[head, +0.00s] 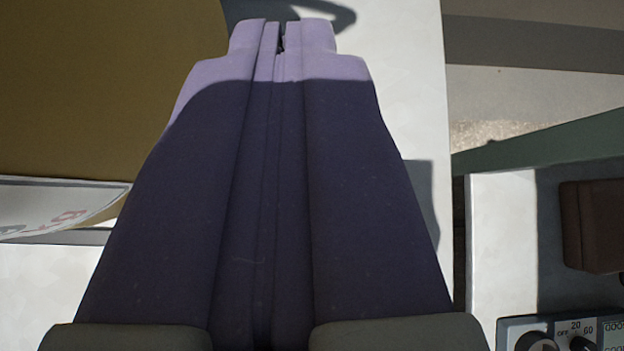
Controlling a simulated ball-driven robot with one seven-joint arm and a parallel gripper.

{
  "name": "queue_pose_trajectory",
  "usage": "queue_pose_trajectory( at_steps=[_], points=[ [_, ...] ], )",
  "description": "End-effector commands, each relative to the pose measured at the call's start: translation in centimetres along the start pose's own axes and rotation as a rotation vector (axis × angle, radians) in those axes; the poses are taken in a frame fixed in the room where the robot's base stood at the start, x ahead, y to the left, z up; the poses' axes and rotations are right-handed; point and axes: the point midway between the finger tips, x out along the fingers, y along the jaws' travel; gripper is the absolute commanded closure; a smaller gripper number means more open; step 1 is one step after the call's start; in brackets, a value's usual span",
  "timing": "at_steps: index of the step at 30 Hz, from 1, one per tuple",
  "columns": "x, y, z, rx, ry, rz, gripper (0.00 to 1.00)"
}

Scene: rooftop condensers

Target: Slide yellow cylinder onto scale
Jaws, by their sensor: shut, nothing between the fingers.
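My gripper (282,42) fills the middle of the head view, its two purple fingers pressed together and pointing away from me. The fingertips are in sunlight and the rest is in shadow. A large mustard-yellow thing (95,85), which looks like the yellow cylinder, stands close on the left and is cut off by the picture's left and top edges. A white label with red marks (60,208) curves along its lower part. My left finger overlaps its right edge; I cannot tell whether they touch. I cannot make out a scale.
A white surface (400,95) lies beneath and right of my fingers. A dark curved shadow falls beyond the fingertips. On the right are a green edge (545,142), a brown block (592,225) and, at the bottom corner, a blue-grey device with dials (560,335).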

Motion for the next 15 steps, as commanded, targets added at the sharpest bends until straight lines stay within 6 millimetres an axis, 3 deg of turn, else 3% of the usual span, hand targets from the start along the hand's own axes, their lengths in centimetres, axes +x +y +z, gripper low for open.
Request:
queue_pose_trajectory(
  at_steps=[15],
  points=[
    [7.6,-0.1,0.4,-0.001,0.001,-0.001,1.0]
  ],
)
